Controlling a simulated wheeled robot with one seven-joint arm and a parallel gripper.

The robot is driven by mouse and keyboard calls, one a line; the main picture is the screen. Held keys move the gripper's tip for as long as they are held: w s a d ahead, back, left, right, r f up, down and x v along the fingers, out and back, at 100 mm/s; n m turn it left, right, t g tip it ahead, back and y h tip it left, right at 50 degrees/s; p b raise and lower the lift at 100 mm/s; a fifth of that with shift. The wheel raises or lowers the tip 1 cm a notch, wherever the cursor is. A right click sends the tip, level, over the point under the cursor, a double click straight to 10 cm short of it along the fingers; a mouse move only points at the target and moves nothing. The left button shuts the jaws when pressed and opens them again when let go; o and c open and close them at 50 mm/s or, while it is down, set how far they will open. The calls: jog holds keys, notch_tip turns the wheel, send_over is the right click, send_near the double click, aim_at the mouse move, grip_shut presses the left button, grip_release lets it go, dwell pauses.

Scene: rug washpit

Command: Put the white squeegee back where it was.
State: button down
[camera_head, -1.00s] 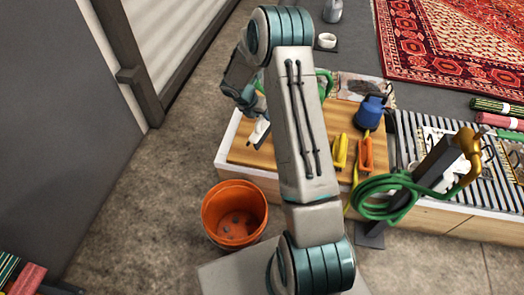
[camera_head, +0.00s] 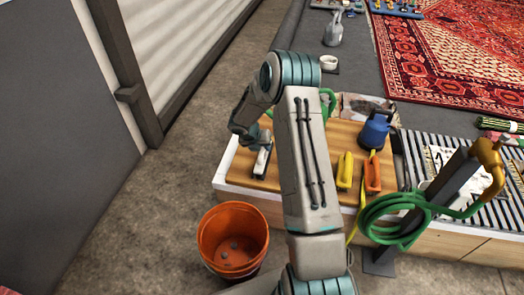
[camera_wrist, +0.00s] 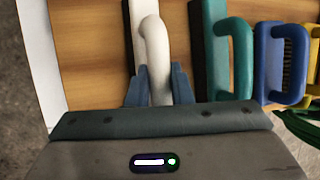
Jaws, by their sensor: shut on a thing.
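The white squeegee (camera_wrist: 152,40) has a white looped handle and a dark strip along its left side. My gripper (camera_wrist: 160,88) is shut on its handle, with a blue finger on each side. In the head view the squeegee (camera_head: 262,161) is at the left end of the wooden board (camera_head: 322,190), below my wrist. I cannot tell whether it touches the board. A teal squeegee (camera_wrist: 236,50) stands just right of it in the wrist view, apart from it.
A blue brush (camera_wrist: 273,65) and a yellow-handled tool (camera_head: 345,172) lie farther right. An orange-handled tool (camera_head: 372,173) and a blue jug (camera_head: 375,131) are beyond. An orange bucket (camera_head: 233,240) stands on the floor in front. A green hose (camera_head: 385,220) is coiled at right.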

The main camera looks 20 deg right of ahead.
jog(key=shift+f, duration=0.2)
jog(key=c, duration=1.3)
grip_release()
